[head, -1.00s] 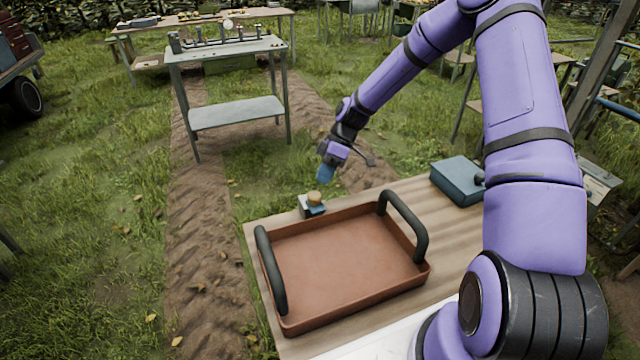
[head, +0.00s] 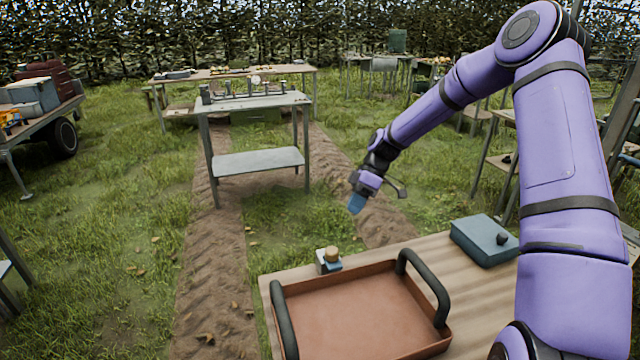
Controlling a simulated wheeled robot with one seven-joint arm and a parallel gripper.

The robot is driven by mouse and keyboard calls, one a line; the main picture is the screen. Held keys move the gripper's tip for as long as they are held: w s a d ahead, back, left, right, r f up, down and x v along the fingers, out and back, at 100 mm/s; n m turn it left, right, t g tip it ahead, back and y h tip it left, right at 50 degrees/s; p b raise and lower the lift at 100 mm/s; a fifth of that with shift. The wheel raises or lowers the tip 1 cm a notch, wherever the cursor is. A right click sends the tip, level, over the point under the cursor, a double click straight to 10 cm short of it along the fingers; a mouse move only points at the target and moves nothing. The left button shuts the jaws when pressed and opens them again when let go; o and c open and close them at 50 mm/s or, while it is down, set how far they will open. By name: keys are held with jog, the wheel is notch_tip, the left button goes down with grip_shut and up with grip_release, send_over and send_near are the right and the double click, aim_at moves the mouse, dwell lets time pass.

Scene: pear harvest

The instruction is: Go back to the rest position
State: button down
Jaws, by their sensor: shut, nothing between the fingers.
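My gripper (head: 356,203) hangs at the end of my purple arm, pointing down, with blue fingertips shut and empty. In the picture it shows above the far edge of the wooden table and is apart from everything. An empty reddish-brown tray (head: 367,347) with two dark handles sits on the near wooden table (head: 475,290).
A blue box (head: 484,240) lies on the table's right part. A grey metal stand (head: 258,162) stands ahead on the grass, with a longer table (head: 232,73) behind it. A loaded cart (head: 42,105) is at the far left. Grass between is open.

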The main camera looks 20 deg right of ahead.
jog(key=s+a+r+m+t+h, duration=0.1)
jog(key=s+r+m+t+h, duration=0.2)
jog(key=s+r, duration=0.65)
jog(key=s+a+r+m+t+h, duration=0.1)
jog(key=s+a+r+m+h, duration=0.2)
jog(key=s+r, duration=0.7)
jog(key=s+d+r+m+t, duration=0.1)
jog(key=s+r+m, duration=0.3)
jog(key=s, duration=0.4)
jog(key=s+d+r+m+t, duration=0.1)
jog(key=s+r+m+t, duration=0.2)
jog(key=s+r, duration=0.2)
jog(key=s, duration=0.2)
jog(key=shift+s+d+m+h, duration=0.2)
jog(key=shift+s+m+h, duration=0.2)
